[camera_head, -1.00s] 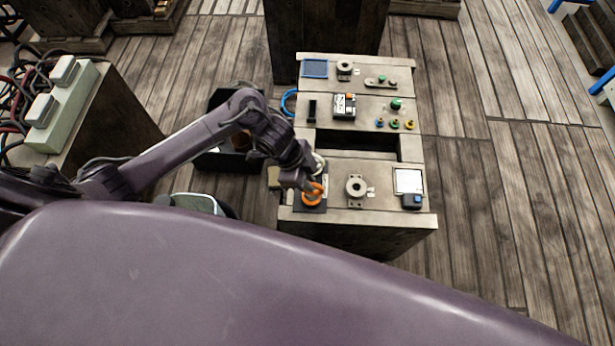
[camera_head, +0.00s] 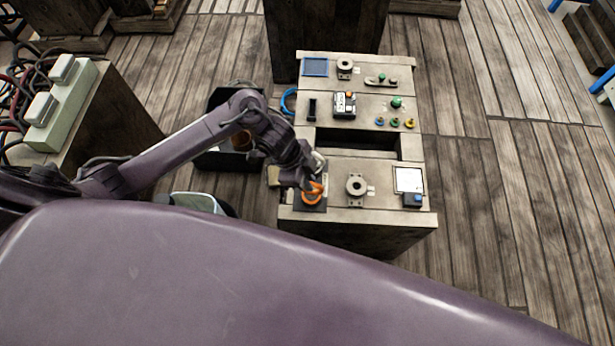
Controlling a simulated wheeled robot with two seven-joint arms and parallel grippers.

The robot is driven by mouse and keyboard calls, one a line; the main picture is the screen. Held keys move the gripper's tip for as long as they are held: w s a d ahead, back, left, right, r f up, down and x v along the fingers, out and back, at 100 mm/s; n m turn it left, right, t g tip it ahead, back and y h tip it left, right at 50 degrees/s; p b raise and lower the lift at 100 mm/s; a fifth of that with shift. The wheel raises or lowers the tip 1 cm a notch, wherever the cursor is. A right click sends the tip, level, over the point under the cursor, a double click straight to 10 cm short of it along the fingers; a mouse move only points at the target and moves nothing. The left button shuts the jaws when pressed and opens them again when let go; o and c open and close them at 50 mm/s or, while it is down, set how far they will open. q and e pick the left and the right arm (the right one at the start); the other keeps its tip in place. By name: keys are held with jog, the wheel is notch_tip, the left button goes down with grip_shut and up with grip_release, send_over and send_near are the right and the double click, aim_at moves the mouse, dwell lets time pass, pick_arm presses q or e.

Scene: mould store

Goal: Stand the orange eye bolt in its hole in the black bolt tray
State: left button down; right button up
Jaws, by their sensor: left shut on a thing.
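The orange eye bolt (camera_head: 312,198) is at the front left of the wooden bench. My left gripper (camera_head: 311,187) reaches down over it from the left and is shut on it. The black bolt tray (camera_head: 302,208) lies directly below the bolt at the bench's front left corner. The gripper and the bolt's ring cover most of the tray, so its hole is hidden. I cannot tell whether the bolt's shank is in the hole or above it. My right gripper is not in view.
A grey flanged part (camera_head: 356,187) stands right of the tray. A white sheet (camera_head: 408,180) and a dark blue-topped block (camera_head: 412,199) are at the bench's right. A dark slot (camera_head: 356,144) crosses the bench. Smaller parts lie behind it.

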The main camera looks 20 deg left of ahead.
pick_arm(q)
jog(key=shift+f, duration=0.15)
jog(key=c, duration=1.3)
grip_release()
